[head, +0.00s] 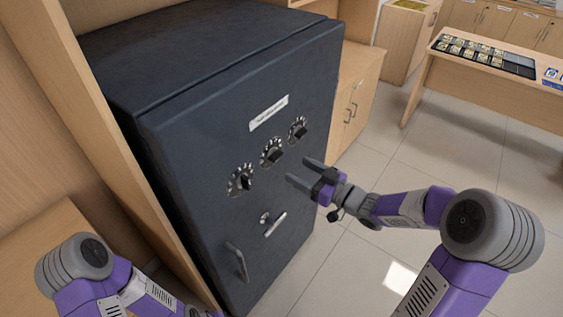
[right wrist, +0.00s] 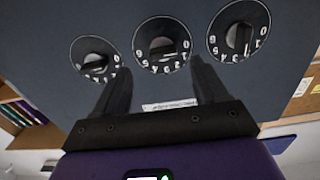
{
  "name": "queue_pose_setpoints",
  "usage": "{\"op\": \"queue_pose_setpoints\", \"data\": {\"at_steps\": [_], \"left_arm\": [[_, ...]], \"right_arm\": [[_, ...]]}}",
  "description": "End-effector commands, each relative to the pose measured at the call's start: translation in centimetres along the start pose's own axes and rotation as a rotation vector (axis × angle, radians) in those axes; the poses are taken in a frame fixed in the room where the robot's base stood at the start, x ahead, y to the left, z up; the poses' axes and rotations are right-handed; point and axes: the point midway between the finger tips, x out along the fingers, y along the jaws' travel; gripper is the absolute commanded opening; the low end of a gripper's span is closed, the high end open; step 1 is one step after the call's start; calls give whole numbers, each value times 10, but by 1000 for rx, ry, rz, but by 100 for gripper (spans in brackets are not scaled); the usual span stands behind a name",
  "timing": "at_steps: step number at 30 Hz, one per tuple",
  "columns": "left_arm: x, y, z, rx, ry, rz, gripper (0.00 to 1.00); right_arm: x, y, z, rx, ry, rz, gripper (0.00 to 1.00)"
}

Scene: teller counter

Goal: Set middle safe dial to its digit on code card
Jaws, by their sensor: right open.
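The middle safe dial (head: 272,152) is a round black dial with pale digits and a raised knob, between two similar dials on the dark safe's front. It also shows in the right wrist view (right wrist: 161,44), where the digits appear upside down. My right gripper (head: 298,169) is open and empty. It is in front of the safe, right of and below the middle dial in the head view. In the wrist view its fingers point toward the middle dial, one on each side, apparently short of it. I cannot make out a code card. My left gripper is out of view.
The left dial (head: 241,180) and right dial (head: 298,129) flank the middle one. A white label (head: 268,113) is above them, its print unreadable. Open tiled floor lies right of the safe.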

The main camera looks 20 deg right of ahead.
Motion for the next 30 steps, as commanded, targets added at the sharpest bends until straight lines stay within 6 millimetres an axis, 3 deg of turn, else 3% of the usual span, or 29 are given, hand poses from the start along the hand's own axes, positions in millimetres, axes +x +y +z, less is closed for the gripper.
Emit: {"op": "queue_pose_setpoints", "data": {"at_steps": [5, 12, 18, 28, 30], "left_arm": [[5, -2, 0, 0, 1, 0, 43], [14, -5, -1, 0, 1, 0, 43], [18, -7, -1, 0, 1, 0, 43], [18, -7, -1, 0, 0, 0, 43], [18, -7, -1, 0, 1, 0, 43]], "right_arm": [[10, -3, -8, -33, 17, -27, 72], [49, -5, -8, -30, 17, -27, 72], [69, -4, -8, -30, 15, -24, 72], [73, -4, -9, -29, 14, -22, 72], [73, -4, -9, -29, 14, -22, 62]]}}
